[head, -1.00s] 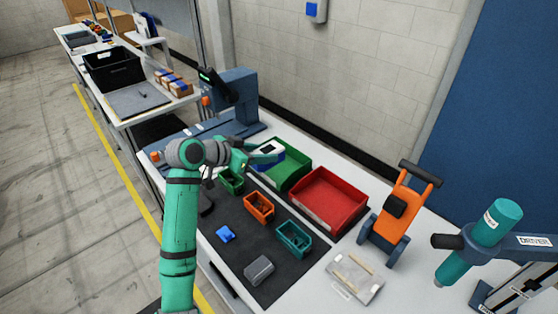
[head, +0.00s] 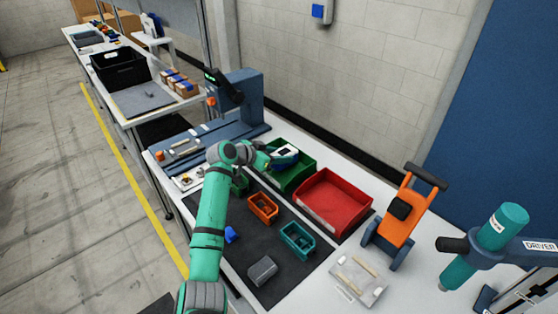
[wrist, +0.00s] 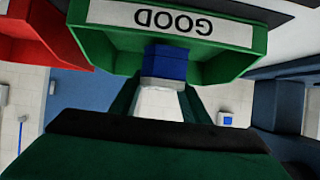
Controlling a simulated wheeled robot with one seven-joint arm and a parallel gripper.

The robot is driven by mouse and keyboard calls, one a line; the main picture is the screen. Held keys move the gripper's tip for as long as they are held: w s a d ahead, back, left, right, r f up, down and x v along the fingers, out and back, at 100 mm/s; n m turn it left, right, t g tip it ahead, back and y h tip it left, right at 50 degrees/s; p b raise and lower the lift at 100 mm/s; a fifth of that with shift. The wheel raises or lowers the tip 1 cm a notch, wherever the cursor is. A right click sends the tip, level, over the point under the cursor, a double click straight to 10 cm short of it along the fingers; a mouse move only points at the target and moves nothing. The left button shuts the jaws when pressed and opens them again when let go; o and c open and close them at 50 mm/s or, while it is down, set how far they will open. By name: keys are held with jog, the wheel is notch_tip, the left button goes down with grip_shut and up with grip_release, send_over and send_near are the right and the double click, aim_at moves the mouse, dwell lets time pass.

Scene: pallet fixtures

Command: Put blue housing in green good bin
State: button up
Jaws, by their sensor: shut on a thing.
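The green good bin (head: 302,178) stands at the back of the bench, left of the red bin. In the wrist view the green bin (wrist: 250,40) shows its upside-down GOOD label. My gripper (head: 285,157) is over the green bin. In the wrist view my gripper (wrist: 163,85) is shut on a blue housing (wrist: 165,62), which shows as a blue block in front of the bin's opening. I cannot tell how high it is above the bin floor.
The red bin (head: 352,218) adjoins the green bin on the right. Small orange (head: 263,208) and teal (head: 297,240) trays and a grey part (head: 262,271) sit on the dark mat. An orange stand (head: 392,215) is further right.

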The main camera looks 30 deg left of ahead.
jog(key=shift+a+f, duration=0.1)
jog(key=shift+f, duration=1)
jog(key=shift+f, duration=0.15)
jog(key=o, duration=1.1)
jog(key=shift+s+a+r, duration=0.1)
jog(key=shift+s+r, duration=0.05)
jog(key=shift+r, duration=0.05)
jog(key=v, duration=1.1)
jog(key=shift+s+a+r, duration=0.1)
jog(key=shift+s+r, duration=0.05)
jog(key=shift+s, duration=0.2)
jog(key=shift+w, duration=0.1)
